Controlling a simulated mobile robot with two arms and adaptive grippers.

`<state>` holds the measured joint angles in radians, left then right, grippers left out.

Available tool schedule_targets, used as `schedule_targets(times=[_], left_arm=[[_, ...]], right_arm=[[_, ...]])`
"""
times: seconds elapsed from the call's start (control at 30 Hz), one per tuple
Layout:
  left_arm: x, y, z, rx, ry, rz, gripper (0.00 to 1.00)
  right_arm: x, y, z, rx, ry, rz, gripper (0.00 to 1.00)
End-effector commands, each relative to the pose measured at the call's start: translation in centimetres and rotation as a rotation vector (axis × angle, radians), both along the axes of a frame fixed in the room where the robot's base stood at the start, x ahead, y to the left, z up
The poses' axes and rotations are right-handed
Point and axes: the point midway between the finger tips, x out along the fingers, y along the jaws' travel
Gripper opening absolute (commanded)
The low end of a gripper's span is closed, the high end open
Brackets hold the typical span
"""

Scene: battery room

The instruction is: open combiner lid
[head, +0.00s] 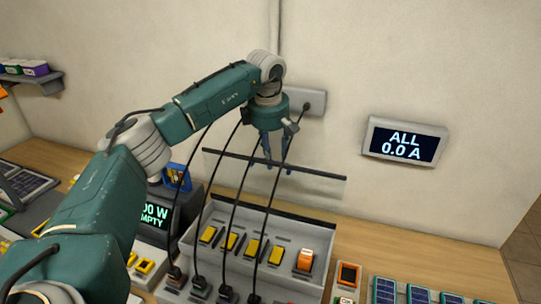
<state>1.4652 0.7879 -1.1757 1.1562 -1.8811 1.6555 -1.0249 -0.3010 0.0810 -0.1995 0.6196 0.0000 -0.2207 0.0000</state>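The combiner (315,237) is a grey box on the bench with a row of yellow switches and one orange switch inside. Its clear lid (318,188) stands raised at the back of the box, with a dark strip along its upper edge. My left gripper (266,167) points down at the lid's upper edge, left of its middle. Its fingers look apart, with the strip crossing them in the picture. I cannot tell whether they touch the lid. My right gripper is out of view.
Several black cables (231,215) run from the front of the combiner up past my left gripper. A dark display (158,214) stands to the left. A wall display (402,144) reads "ALL 0.0 A". Small solar panels (420,294) lie at the right; bench behind them is clear.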

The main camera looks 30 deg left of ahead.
Motion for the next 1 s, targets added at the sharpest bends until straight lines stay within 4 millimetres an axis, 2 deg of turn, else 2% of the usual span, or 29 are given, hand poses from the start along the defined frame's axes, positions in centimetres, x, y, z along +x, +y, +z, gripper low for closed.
schedule_targets(times=[0.03, 0.33, 0.47, 0.57, 0.67, 0.8, 1.0], left_arm=[[0.0, -0.2, -2.0, 0.007, 0.012, -0.003, 0.37], [0.0, -0.3, -2.0, 0.005, 0.012, -0.006, 0.37], [-0.2, -0.4, -1.1, 0.004, 0.009, -0.006, 0.37], [-0.7, -0.5, 0.5, 0.005, 0.005, -0.007, 0.37], [-1.2, -0.6, 3.0, 0.004, -0.004, -0.004, 0.37], [-2.1, -0.8, 7.2, 0.002, -0.025, -0.002, 0.37], [-3.6, -1.0, 10.9, 0.004, -0.023, 0.000, 0.37]], right_arm=[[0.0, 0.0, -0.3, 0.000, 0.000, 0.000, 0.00], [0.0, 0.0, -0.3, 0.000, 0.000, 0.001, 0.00], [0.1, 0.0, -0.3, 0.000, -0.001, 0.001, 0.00], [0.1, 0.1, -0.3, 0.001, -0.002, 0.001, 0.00], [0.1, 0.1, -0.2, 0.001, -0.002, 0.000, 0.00], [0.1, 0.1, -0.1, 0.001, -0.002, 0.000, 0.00], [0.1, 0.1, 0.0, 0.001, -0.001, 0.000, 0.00]])
